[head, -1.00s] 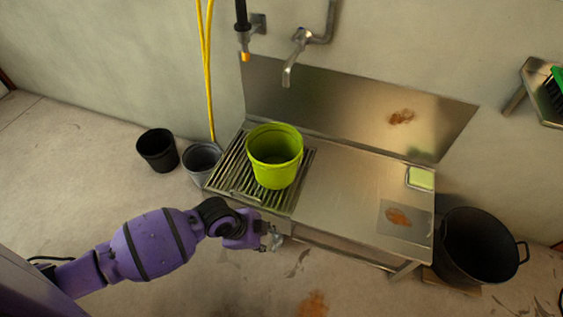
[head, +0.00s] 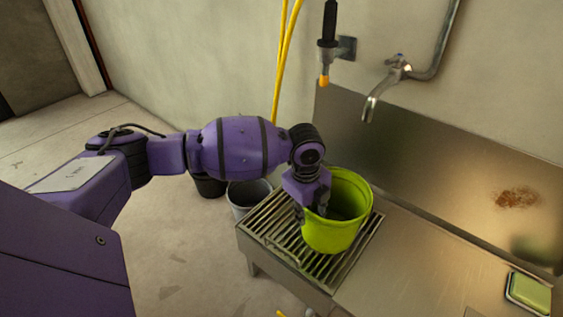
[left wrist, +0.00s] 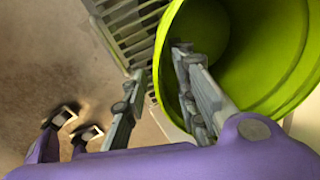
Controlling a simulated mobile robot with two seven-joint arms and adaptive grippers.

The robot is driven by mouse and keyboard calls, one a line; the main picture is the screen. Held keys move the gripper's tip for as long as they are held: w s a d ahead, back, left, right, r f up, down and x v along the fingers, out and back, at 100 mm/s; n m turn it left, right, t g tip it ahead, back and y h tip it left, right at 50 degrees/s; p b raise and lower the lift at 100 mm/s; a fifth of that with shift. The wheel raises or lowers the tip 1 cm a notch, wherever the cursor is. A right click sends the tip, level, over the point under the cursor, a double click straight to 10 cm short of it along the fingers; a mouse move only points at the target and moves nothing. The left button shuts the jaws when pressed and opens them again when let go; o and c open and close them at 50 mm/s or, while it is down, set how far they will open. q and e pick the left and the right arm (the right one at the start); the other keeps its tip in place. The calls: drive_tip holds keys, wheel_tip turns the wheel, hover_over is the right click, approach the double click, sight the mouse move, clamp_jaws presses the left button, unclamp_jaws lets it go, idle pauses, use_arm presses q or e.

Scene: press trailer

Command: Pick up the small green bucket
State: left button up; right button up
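The small green bucket (head: 345,235) stands upright on the slatted metal grating at the left end of the steel bench. My left gripper (head: 313,208) is at the left side of its rim, pointing down. In the left wrist view the green bucket (left wrist: 265,60) fills the upper right. The left gripper (left wrist: 160,65) is open there, with one finger outside the bucket and the other over its inside. The bucket's wall lies between them, with a gap to the outer finger. My right gripper is in neither view.
The grating (head: 285,215) belongs to the steel bench (head: 410,270). A tap (head: 380,88) and a hanging nozzle (head: 326,50) are above.

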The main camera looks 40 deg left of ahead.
sight(310, 228)
use_arm(q)
drive_tip(key=f+b, duration=0.1)
drive_tip(key=f, duration=0.1)
drive_tip(key=f+b, duration=0.1)
drive_tip(key=f, duration=0.1)
drive_tip(key=w+f+b, duration=0.1)
drive_tip(key=f, duration=0.1)
drive_tip(key=shift+d+f, duration=0.25)
drive_tip(key=shift+f+b, duration=0.25)
drive_tip(key=shift+b, duration=0.1)
drive_tip(key=shift+w+r, duration=0.1)
clamp_jaws()
